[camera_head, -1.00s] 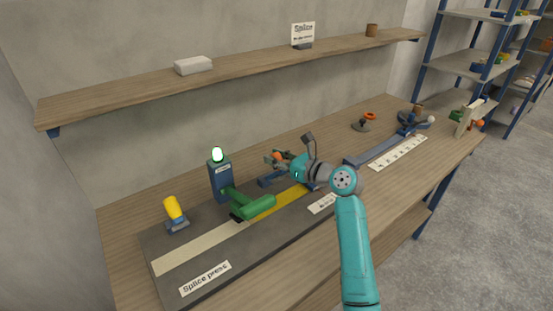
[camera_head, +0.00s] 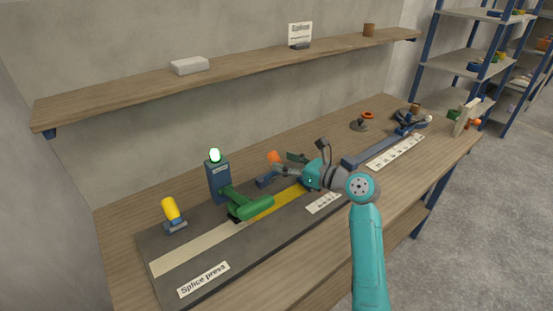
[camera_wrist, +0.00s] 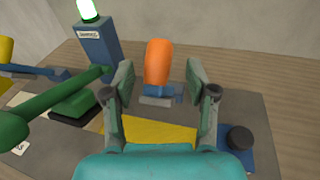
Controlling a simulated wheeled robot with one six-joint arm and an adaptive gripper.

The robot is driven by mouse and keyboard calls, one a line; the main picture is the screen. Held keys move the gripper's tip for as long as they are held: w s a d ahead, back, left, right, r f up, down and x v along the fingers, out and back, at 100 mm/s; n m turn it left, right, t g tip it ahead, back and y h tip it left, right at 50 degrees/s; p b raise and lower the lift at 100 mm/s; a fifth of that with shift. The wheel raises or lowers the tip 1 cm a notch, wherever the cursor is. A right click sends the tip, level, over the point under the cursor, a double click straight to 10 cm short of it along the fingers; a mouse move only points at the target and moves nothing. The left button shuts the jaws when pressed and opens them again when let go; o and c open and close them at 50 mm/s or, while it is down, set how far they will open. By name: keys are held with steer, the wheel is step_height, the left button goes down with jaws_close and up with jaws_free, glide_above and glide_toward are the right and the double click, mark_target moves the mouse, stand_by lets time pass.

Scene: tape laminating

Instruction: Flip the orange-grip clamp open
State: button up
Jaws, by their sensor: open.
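The orange-grip clamp (camera_wrist: 158,65) stands upright in the wrist view on a small blue base at the back of the dark press plate. Its orange grip also shows in the head view (camera_head: 274,157), just left of my gripper. My gripper (camera_wrist: 160,78) is open, with one finger on each side of the orange grip as seen from the wrist. I see a gap on both sides, and I cannot tell how far beyond the fingertips the grip is. In the head view my gripper (camera_head: 288,164) points left towards the clamp.
A green press arm (camera_head: 250,208) and a blue post (camera_head: 217,180) with a lit green lamp stand left of the clamp. A yellow-grip clamp (camera_head: 171,210) is at the far left. Yellow tape (camera_head: 275,203) lies along the dark plate (camera_head: 215,256). A blue rail (camera_head: 370,153) lies to the right.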

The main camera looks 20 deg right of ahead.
steer(key=v, duration=0.7)
steer(key=shift+s, duration=0.2)
